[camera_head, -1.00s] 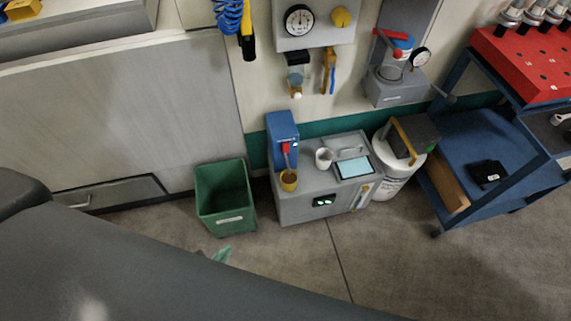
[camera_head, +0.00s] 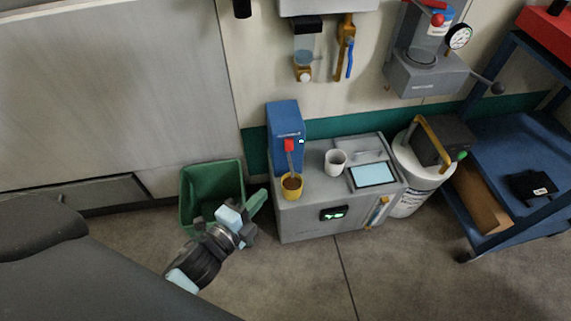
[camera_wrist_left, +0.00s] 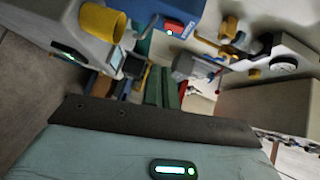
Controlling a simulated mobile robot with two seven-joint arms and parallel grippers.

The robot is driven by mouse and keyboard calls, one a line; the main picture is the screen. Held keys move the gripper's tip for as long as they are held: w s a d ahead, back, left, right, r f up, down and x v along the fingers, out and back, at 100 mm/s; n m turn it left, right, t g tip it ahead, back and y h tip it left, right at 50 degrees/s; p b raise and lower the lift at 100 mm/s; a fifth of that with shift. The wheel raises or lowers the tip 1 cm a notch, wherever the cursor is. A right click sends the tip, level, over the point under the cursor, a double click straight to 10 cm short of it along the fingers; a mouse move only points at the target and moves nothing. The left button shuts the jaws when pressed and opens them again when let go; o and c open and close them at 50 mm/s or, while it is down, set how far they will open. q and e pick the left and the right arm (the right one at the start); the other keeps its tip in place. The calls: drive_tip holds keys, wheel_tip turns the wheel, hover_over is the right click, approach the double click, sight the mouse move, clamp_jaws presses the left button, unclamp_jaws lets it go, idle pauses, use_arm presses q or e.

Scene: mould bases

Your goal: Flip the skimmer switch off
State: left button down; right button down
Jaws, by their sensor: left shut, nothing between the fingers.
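The skimmer is a blue upright housing (camera_head: 284,121) on a grey tank (camera_head: 315,212). A red switch-like part (camera_head: 289,145) sits on its front, with a small white light beside it. A yellow cup (camera_head: 291,188) stands below. In the left wrist view the blue housing (camera_wrist_left: 186,20) shows at the top with the red part (camera_wrist_left: 176,25), and the yellow cup (camera_wrist_left: 101,22) is at upper left. My left gripper (camera_head: 257,201) is shut and empty, left of the tank and in front of the green bin. Its green fingers (camera_wrist_left: 162,88) also show in the wrist view. My right gripper is out of view.
A green bin (camera_head: 186,195) stands left of the tank. A white mug (camera_head: 335,162) and a light blue screen (camera_head: 373,175) are on the tank top. A white drum (camera_head: 425,183) and a blue cart (camera_head: 517,234) stand to the right. Floor in front is clear.

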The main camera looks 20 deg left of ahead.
sight(290, 151)
use_arm(q)
drive_tip(key=shift+w, duration=0.2)
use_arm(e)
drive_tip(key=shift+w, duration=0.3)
